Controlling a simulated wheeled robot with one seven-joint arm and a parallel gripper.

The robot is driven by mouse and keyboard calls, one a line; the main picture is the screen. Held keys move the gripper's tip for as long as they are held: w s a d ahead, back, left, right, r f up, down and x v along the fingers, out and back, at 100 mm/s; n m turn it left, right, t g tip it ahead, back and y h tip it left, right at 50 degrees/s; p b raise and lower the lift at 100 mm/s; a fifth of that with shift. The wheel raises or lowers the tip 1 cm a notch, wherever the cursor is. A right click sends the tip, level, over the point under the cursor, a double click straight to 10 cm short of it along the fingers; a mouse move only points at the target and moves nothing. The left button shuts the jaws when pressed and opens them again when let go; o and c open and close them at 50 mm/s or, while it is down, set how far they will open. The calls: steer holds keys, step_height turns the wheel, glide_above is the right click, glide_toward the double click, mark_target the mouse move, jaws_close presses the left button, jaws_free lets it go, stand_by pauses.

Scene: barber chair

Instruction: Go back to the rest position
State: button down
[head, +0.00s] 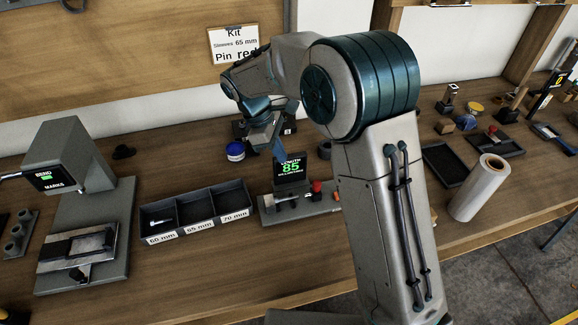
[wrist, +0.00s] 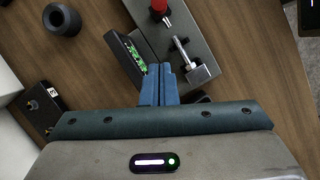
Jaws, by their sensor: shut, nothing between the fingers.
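My gripper (wrist: 158,88) shows in the wrist view with its two blue fingers together and nothing between them. In the head view my gripper (head: 262,148) hangs over the bench, behind and a little left of the length gauge's display (head: 291,170), which reads 85. The same display shows edge-on in the wrist view (wrist: 127,58), close to the fingertips; I cannot tell whether they touch. My arm is bent and blocks part of the bench in the head view.
A three-compartment tray (head: 197,212) labelled 60, 65 and 70 mm stands left of the gauge base (head: 300,205). A bend machine (head: 75,200) stands at far left. A blue-lidded jar (head: 235,151) sits behind. A film roll (head: 478,188) stands right of my arm.

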steer(key=s+d+r+m+t+y, duration=0.1)
steer(key=s+d+r+m, duration=0.35)
steer(key=d, duration=0.25)
steer(key=s+d+r+m+y, duration=0.2)
steer(key=s+d+r+m, duration=0.25)
steer(key=d, duration=0.35)
steer(key=s+d+m+t, duration=0.1)
steer(key=s+d+m, duration=0.2)
steer(key=s, duration=0.3)
steer(key=s+d+m+t+y, duration=0.1)
steer(key=s+d+m, duration=0.3)
steer(key=s, duration=0.2)
steer(key=shift+d+f+m+t, duration=0.25)
steer(key=shift+f+m+t, duration=0.05)
steer(key=shift+f, duration=0.15)
